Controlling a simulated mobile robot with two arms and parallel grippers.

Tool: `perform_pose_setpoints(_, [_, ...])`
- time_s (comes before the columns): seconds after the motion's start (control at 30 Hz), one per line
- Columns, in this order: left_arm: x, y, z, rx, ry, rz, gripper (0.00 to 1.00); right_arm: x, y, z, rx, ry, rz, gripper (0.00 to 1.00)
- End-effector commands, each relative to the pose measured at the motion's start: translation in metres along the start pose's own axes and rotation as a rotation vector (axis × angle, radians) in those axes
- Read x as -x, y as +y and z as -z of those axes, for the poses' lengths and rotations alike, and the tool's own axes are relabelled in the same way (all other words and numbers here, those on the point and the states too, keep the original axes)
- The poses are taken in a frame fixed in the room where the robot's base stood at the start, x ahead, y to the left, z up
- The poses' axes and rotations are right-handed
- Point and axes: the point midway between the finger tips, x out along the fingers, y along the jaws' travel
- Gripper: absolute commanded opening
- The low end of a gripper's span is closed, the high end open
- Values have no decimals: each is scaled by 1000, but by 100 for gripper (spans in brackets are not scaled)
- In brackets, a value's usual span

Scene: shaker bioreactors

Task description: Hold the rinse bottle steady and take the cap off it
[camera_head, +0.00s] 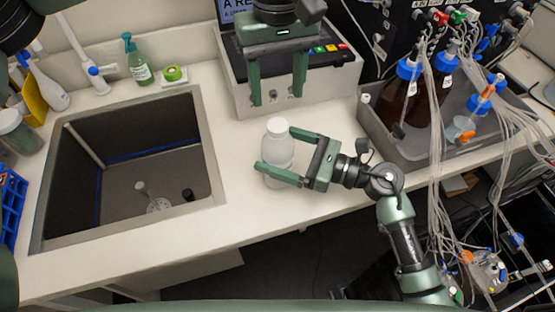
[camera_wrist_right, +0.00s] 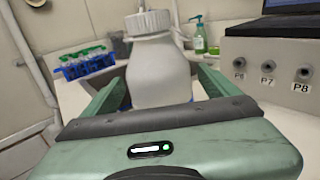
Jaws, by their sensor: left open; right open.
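The white rinse bottle (camera_head: 281,160) stands upright on the counter right of the sink, with its white cap (camera_head: 277,126) on top. In the right wrist view the bottle (camera_wrist_right: 158,75) stands between the fingers, and its ribbed cap (camera_wrist_right: 148,22) sits on the neck. My right gripper (camera_head: 275,149) is open, with one finger on each side of the bottle body; I cannot tell whether either finger touches it. My left gripper (camera_head: 278,99) is open and empty, fingers pointing down, above and behind the cap.
A sink (camera_head: 215,185) lies left of the bottle. Behind stands a grey instrument box (camera_head: 236,88) with a screen. At right, a grey tray (camera_head: 375,135) holds brown bottles (camera_head: 397,98) and tubing. A green soap bottle (camera_head: 139,66) stands behind the sink. The counter's front edge is near.

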Motion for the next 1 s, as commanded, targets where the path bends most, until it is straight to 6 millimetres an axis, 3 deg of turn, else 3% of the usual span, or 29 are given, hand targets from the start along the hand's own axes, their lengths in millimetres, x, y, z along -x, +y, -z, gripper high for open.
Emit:
perform_pose_setpoints(0.27, [0,0,0,0,-1,0,55,-1,0,0,0,0,0,87])
perform_pose_setpoints(0.5, [0,0,0,0,-1,0,55,-1,0,0,0,0,1,20])
perform_pose_setpoints(0.57, [0,0,0,0,-1,0,55,-1,0,0,0,0,1,3])
perform_pose_setpoints(0.6, [0,0,0,0,-1,0,55,-1,0,0,0,0,1,0])
perform_pose_setpoints(0.83, [0,1,-1,-104,-1,-1,55,-1,0,0,0,-1,1,0])
perform_pose_setpoints(1.0, [-1,1,-1,-412,-3,-1,55,-1,0,0,0,-1,1,0])
